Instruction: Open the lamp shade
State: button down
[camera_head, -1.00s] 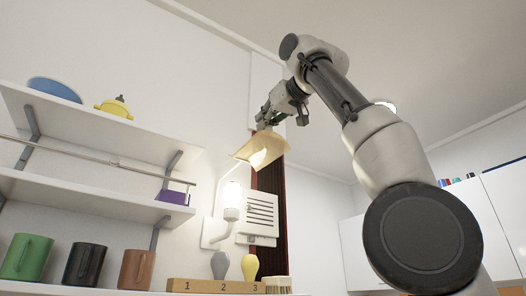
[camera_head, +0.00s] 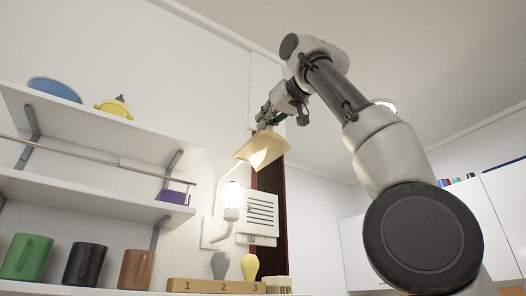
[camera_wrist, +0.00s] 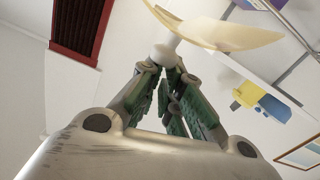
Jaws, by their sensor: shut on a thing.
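The cream lamp shade (camera_head: 275,152) is raised and tilted above the lit bulb (camera_head: 232,193) of the wall lamp, apart from it. In the wrist view the shade (camera_wrist: 228,36) is a thin curved shell with a pale rounded knob (camera_wrist: 163,54) on it. My gripper (camera_head: 264,126) is at the upper side of the shade. In the wrist view its green-padded fingers (camera_wrist: 168,78) close around the base of the knob. The exact contact is partly hidden by the fingers.
Wall shelves at left hold a blue bowl (camera_head: 54,90), a yellow pot (camera_head: 115,106) and a purple item (camera_head: 174,197). Mugs (camera_head: 84,264), a numbered block (camera_head: 215,286) and two vases stand below. A white vent panel (camera_head: 260,215) is right of the bulb. Ceiling space is free.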

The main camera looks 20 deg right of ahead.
jog(key=c, duration=1.3)
grip_release()
jog(key=shift+w+d+h, duration=0.15)
jog(key=shift+d+h, duration=0.15)
jog(key=shift+d, duration=0.55)
jog(key=shift+a, duration=0.1)
jog(key=shift+a, duration=0.1)
jog(key=shift+s, duration=0.3)
jog(key=shift+v, duration=3.45)
jog(key=shift+d, duration=0.25)
